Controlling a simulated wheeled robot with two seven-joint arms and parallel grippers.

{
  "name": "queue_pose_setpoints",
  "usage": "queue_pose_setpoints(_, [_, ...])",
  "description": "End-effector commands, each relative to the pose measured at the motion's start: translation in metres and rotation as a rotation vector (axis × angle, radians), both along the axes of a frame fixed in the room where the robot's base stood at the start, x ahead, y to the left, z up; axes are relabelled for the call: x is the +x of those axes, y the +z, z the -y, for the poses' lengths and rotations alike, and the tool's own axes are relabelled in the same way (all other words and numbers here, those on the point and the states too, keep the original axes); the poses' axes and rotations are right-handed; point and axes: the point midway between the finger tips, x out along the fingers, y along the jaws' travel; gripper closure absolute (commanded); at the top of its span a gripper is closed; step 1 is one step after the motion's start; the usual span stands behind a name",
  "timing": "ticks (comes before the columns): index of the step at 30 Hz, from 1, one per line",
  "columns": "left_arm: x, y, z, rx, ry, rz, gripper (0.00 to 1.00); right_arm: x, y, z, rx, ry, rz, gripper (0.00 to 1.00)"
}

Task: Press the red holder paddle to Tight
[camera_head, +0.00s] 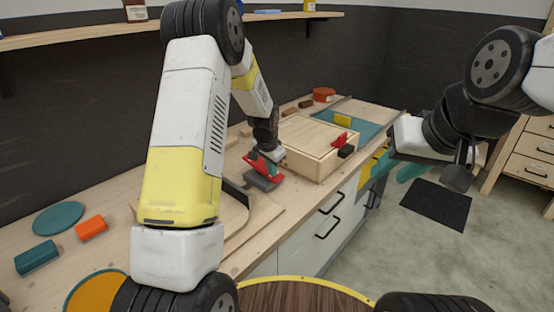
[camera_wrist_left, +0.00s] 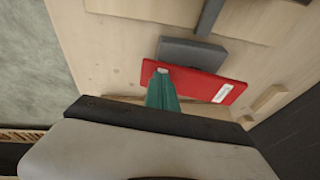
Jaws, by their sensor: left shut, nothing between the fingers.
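The red holder paddle (camera_head: 254,165) sits on a grey base (camera_head: 263,181) on the workbench. In the left wrist view the paddle (camera_wrist_left: 205,86) is a flat red plate with a small white label; the lettering is too small to read. A grey block (camera_wrist_left: 192,52) lies beside it. My left gripper (camera_head: 268,160) is shut and empty, pointing down at the paddle. Its teal fingertips (camera_wrist_left: 162,90) overlap the paddle's edge in the wrist view; I cannot tell whether they touch it. My right gripper (camera_head: 392,173) is open and empty, off the bench at the right.
A wooden box (camera_head: 310,140) with a red clamp (camera_head: 341,139) stands right of the paddle. A teal mat (camera_head: 362,128) with a yellow block lies behind it. An orange block (camera_head: 91,228) and a teal block (camera_head: 36,257) lie at the left. A round table's edge is in front.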

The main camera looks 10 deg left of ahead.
Motion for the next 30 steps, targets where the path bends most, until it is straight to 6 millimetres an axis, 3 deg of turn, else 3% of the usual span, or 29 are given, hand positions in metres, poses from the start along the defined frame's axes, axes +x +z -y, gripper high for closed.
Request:
queue_pose_setpoints(24, [-0.003,-0.007,0.004,0.0,0.0,-0.003,1.0,0.0,0.0,0.0,0.0,0.0,0.0,0.64])
queue_pose_setpoints(30, [-0.002,0.01,0.007,-0.001,0.0,0.002,1.0,0.0,0.0,0.0,0.0,0.0,0.0,0.64])
